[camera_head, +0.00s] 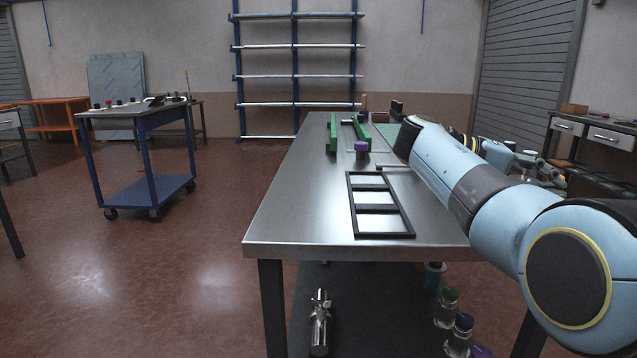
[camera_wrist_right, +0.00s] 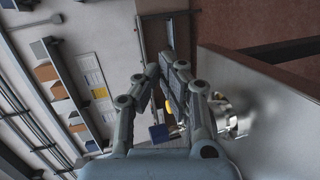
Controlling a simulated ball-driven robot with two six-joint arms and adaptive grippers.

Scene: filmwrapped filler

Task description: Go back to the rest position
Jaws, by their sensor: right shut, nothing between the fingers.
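My right arm (camera_head: 450,165) comes in from the right in the head view and reaches over the right side of the steel table (camera_head: 290,215). In the right wrist view, my right gripper (camera_wrist_right: 166,72) has its two fingers together with nothing held between them. A wall with shelving and a steel surface show around it there. In the head view the forearm hides part of the table and its right edge. My left gripper is not in view.
A black three-part frame (camera_head: 352,205) lies near the table's front. A purple-topped item (camera_head: 361,147) and green rails (camera_head: 334,132) stand further back. Several jars (camera_head: 446,305) and a metal part (camera_head: 319,320) are below the tabletop. A blue cart (camera_head: 150,190) stands left, with open floor between.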

